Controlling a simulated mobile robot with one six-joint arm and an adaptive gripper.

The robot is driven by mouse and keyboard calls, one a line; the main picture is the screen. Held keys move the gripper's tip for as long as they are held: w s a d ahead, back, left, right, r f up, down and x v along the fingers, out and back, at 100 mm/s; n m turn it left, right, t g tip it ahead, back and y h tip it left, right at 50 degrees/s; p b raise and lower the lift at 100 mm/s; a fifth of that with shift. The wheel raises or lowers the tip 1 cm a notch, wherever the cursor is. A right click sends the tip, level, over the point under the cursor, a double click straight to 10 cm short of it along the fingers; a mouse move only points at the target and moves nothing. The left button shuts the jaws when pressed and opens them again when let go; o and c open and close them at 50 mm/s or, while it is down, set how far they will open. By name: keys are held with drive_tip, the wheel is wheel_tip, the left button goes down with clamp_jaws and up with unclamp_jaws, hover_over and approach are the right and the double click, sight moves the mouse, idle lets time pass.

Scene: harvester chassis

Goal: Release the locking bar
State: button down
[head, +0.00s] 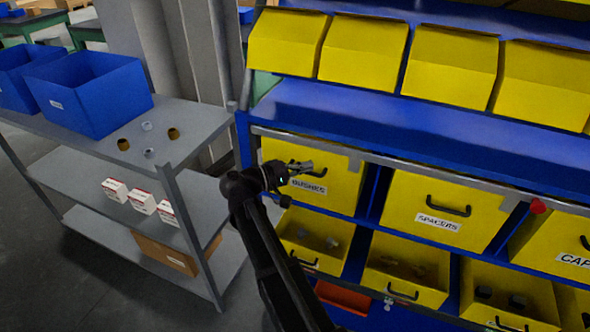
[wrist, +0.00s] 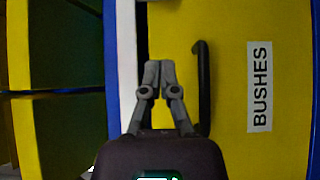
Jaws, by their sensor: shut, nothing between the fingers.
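A long grey bar (head: 430,177), which looks like the locking bar, runs across the top edge of the upper row of yellow drawers. Short tabs hang from it, and a red knob (head: 538,207) sits near its right part. A pale strip that may be this bar (wrist: 126,60) shows in the wrist view. My gripper (head: 308,166) is at the BUSHES drawer (head: 340,187), in front of its upper face. In the wrist view my gripper (wrist: 160,66) has its fingers together and empty, beside the dark drawer handle (wrist: 203,90). I cannot tell whether they touch.
The SPACERS drawer (head: 440,210) and the CAPS drawer (head: 560,250) are to the right. Open yellow bins (head: 405,272) with small parts sit below. A grey shelf unit (head: 190,120) with blue bins (head: 90,95) stands at left. Yellow tilted bins (head: 450,65) line the top.

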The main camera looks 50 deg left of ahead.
sight(357, 170)
drive_tip(key=x, duration=0.5)
drive_tip(key=shift+w, duration=0.25)
drive_tip(key=shift+w+d, duration=0.2)
drive_tip(key=shift+d, duration=0.35)
drive_tip(key=shift+w+d, duration=0.25)
drive_tip(key=shift+d, duration=0.3)
drive_tip(key=shift+w+d, duration=0.4)
drive_tip(key=shift+d, duration=0.25)
drive_tip(key=w+d, duration=0.1)
drive_tip(key=d, duration=0.2)
drive_tip(key=w+d, duration=0.1)
drive_tip(key=shift+w+d, duration=0.2)
drive_tip(key=shift+w, duration=0.15)
drive_tip(key=shift+a, duration=0.15)
